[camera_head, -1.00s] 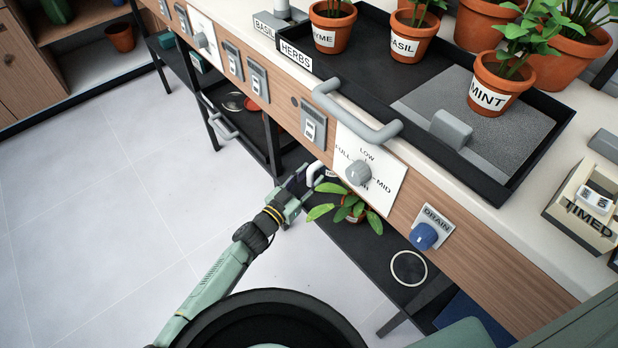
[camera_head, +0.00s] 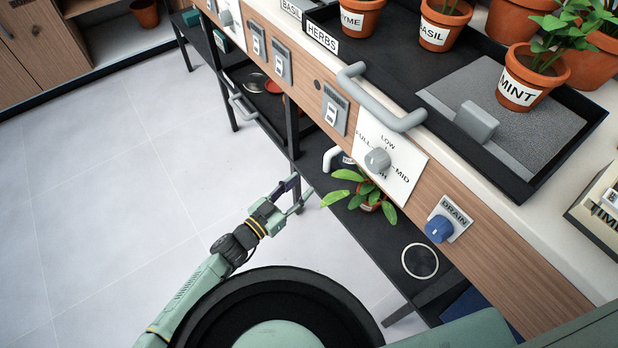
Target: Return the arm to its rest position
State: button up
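My green arm (camera_head: 195,290) reaches up from the lower left, over the open floor. My gripper (camera_head: 300,192) is at its end, in front of the bench's lower shelf. Its two fingers are spread apart with nothing between them. It is to the left of a leafy plant in a terracotta pot (camera_head: 369,203) and apart from it.
The bench front carries a dial (camera_head: 377,160), a blue drain knob (camera_head: 438,229) and several switches. A grey handle (camera_head: 385,113) juts from the black herb tray (camera_head: 440,160). Pots labelled BASIL (camera_head: 440,25) and MINT (camera_head: 528,80) stand in it. The floor (camera_head: 110,190) at left is clear.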

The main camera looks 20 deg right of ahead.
jog(key=shift+s+a, duration=0.2)
jog(key=shift+a, duration=0.1)
jog(key=shift+r, duration=0.1)
